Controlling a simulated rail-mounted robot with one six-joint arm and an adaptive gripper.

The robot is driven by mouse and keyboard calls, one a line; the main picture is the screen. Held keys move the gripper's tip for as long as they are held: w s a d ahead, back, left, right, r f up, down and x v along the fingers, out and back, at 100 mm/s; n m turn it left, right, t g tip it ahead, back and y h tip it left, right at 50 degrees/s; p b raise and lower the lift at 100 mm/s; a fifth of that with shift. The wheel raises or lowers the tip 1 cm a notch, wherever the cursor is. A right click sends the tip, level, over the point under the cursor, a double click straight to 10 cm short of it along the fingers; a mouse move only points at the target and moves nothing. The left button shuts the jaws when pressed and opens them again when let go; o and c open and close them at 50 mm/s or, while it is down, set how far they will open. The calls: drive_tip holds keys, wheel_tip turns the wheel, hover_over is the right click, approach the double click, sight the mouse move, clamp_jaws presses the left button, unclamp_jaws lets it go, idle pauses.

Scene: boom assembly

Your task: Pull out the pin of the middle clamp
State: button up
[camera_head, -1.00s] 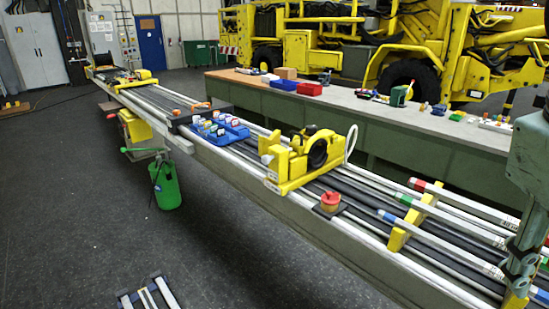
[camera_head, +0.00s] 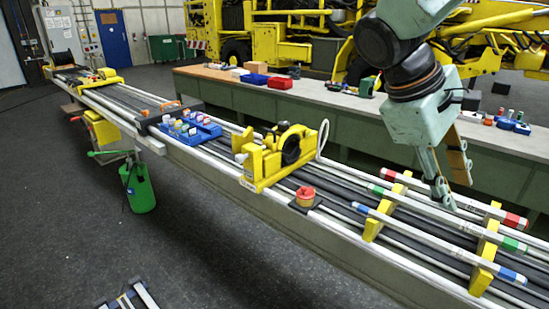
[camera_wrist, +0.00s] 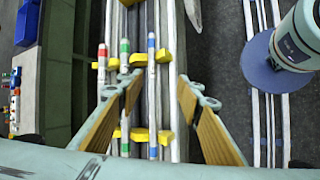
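A yellow clamp (camera_head: 262,166) with a black ring stands mid-length on the long boom, and a white loop rises at its right side. I cannot make out a separate pin on it at this size. A smaller yellow clamp (camera_head: 100,77) sits at the far end of the boom. My gripper (camera_head: 456,192) points down above the near-right part of the boom, to the right of the ring clamp and well apart from it. In the wrist view my gripper (camera_wrist: 160,84) is open and empty, its two fingers spread above the boom. The ring clamp is not recognisable there.
Rods with red, green and blue bands rest in yellow holders (camera_head: 378,221) below my gripper. A red round piece (camera_head: 305,193) sits beside the clamp. A blue tray (camera_head: 190,133) of small parts lies farther along. A green workbench (camera_head: 240,104) runs behind the boom.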

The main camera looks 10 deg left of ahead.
drive_tip(key=w+a+f+n+t+h+p, duration=0.1)
drive_tip(key=w+a+n+h, duration=0.15)
drive_tip(key=w+a, duration=0.4)
drive_tip(key=w+a+f+n+t+h+p, duration=0.1)
drive_tip(key=w+a+n, duration=0.2)
drive_tip(key=w, duration=0.7)
drive_tip(key=w+a+f+n+t+h+p, duration=0.1)
drive_tip(key=w+a+f+n+t+p, duration=0.15)
drive_tip(key=w+a, duration=0.45)
drive_tip(key=w+a+f+n+t+h+p, duration=0.1)
drive_tip(key=w+a+f+n, duration=0.2)
drive_tip(key=a, duration=0.7)
drive_tip(key=n+t+y+p, duration=0.3)
drive_tip(key=n+t+p, duration=0.3)
drive_tip(key=n+t, duration=0.35)
approach(237, 159)
drive_tip(key=v, duration=0.4)
drive_tip(key=shift+a+r+g, duration=0.1)
drive_tip(key=shift+r+g, duration=0.3)
drive_tip(key=shift+r, duration=0.1)
drive_tip(key=shift+w, duration=0.1)
drive_tip(key=shift+x, duration=6.85)
